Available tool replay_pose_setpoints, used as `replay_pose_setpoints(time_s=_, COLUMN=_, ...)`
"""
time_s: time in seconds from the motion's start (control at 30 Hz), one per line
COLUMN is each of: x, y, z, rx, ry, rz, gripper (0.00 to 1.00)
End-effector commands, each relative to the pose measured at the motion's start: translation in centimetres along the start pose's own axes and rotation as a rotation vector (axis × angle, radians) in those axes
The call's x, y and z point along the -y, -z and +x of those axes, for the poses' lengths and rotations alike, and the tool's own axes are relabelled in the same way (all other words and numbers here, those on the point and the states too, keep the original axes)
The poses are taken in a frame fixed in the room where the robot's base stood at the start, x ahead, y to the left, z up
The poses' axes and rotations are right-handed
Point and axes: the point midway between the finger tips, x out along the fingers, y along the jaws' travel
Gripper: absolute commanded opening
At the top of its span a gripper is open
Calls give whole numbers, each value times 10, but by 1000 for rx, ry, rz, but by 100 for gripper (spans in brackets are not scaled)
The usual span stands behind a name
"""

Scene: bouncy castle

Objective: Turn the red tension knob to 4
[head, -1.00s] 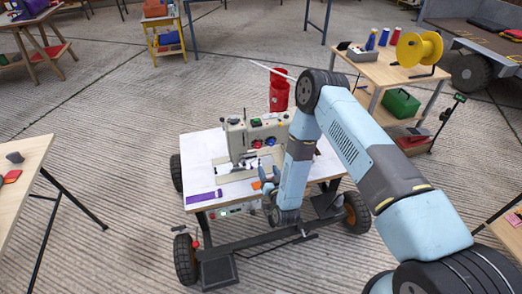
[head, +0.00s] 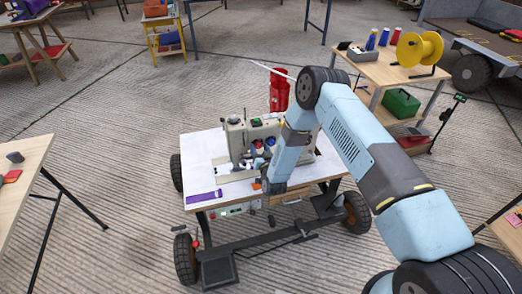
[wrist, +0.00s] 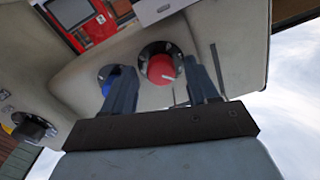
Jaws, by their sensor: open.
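The red tension knob (wrist: 161,68) sits on a dark round dial on the front of the cream sewing machine (head: 236,140). In the wrist view it lies between the fingers of my gripper (wrist: 158,66), nearer the right finger. The fingers are open, with gaps beside the knob; I cannot tell how deep they reach around it. A blue knob (wrist: 108,85) is just left of it, partly hidden by the left finger. The number the red knob points to is too small to read. In the head view my arm hides part of the machine.
The machine stands on a white-topped wheeled table (head: 200,150) with a purple strip (head: 204,196) on its front left. The wrist view shows a black dial (wrist: 32,128) at left and a red panel (wrist: 85,20) above.

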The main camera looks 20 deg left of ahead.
Motion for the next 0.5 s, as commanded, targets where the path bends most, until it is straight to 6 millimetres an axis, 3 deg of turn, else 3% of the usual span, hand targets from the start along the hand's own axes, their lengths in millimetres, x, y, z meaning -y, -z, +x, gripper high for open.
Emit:
replay_pose_setpoints(time_s=0.3, x=0, y=0, z=2, rx=1, ry=0, rz=0, gripper=58)
replay_pose_setpoints(time_s=0.5, x=0, y=0, z=2, rx=1, ry=0, rz=0, gripper=38)
